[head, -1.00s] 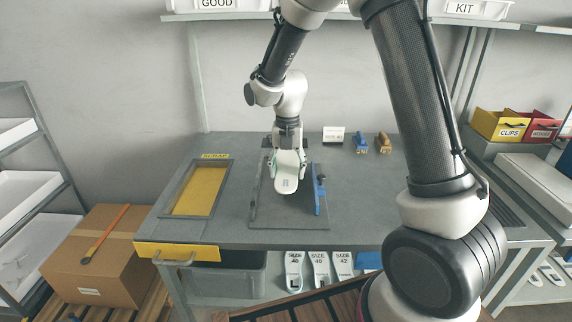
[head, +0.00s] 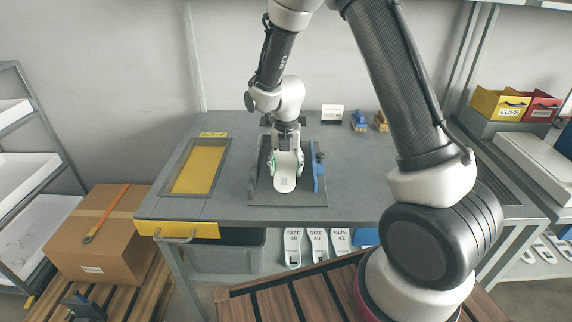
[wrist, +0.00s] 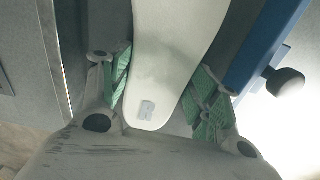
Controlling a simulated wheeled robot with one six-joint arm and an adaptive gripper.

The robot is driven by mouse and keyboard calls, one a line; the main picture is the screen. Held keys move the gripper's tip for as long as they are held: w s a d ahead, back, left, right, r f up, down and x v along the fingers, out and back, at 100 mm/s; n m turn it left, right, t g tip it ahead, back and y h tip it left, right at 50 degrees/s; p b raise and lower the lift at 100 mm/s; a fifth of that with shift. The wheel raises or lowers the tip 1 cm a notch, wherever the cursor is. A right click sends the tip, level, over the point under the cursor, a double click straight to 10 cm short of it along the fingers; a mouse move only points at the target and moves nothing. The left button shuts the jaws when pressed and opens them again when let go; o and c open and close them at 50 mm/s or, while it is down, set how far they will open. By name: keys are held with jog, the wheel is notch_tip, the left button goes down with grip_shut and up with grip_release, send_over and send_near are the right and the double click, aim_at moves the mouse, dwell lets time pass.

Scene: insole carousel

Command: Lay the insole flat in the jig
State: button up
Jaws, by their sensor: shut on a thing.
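My gripper (head: 287,158) is shut on a white insole (head: 286,182), with a green-padded finger on each side of it. In the wrist view the insole (wrist: 175,50) lies between the green pads (wrist: 163,90), and a small "R" label shows near its end. The jig (head: 300,200) is a dark grey plate on the bench with a blue fence (head: 315,178) along its right side. The insole is over the plate, left of the blue fence and apart from it. I cannot tell whether it touches the plate.
A black knob (wrist: 285,82) sticks out right of the blue fence. A yellow-bottomed scrap tray (head: 170,190) lies left of the jig. Blue and orange items (head: 360,120) and a small sign (head: 332,113) stand at the back. Bench space between tray and jig is clear.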

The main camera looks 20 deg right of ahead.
jog(key=shift+f, duration=0.6)
jog(key=o, duration=1)
jog(key=shift+o, duration=0.2)
jog(key=shift+r, duration=0.1)
notch_tip(320, 180, up, 12)
